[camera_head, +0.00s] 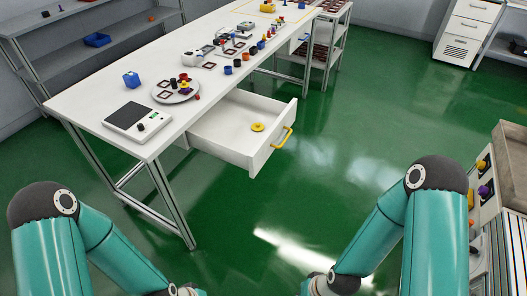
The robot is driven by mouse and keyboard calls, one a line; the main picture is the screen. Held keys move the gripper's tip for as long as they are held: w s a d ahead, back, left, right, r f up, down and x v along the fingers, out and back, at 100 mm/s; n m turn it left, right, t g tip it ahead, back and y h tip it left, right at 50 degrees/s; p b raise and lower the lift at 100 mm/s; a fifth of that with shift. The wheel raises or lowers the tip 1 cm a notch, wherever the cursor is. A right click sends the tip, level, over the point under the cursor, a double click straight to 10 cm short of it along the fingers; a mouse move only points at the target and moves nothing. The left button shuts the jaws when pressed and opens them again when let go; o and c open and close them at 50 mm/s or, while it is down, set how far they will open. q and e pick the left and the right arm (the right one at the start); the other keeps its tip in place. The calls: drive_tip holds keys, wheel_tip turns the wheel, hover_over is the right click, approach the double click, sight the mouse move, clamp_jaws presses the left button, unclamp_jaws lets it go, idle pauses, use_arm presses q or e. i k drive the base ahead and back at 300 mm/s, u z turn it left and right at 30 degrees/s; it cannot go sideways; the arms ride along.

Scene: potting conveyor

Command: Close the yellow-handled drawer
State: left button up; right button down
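The white drawer (232,158) under the long white table stands pulled well out toward the right. Its yellow handle (282,138) is on the front panel. A small yellow round piece (257,127) lies inside the drawer. Both of my teal arms show at the bottom of the head view, bent downward, well apart from the drawer. My grippers are below the picture's edge and cannot be seen.
Shelves (90,55) stand behind. Clear green floor (345,130) lies right of the drawer. A bench (511,185) is at right.

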sight(225, 133)
drive_tip(key=u, duration=0.1)
drive_tip(key=i, duration=1)
drive_tip(key=z, duration=0.1)
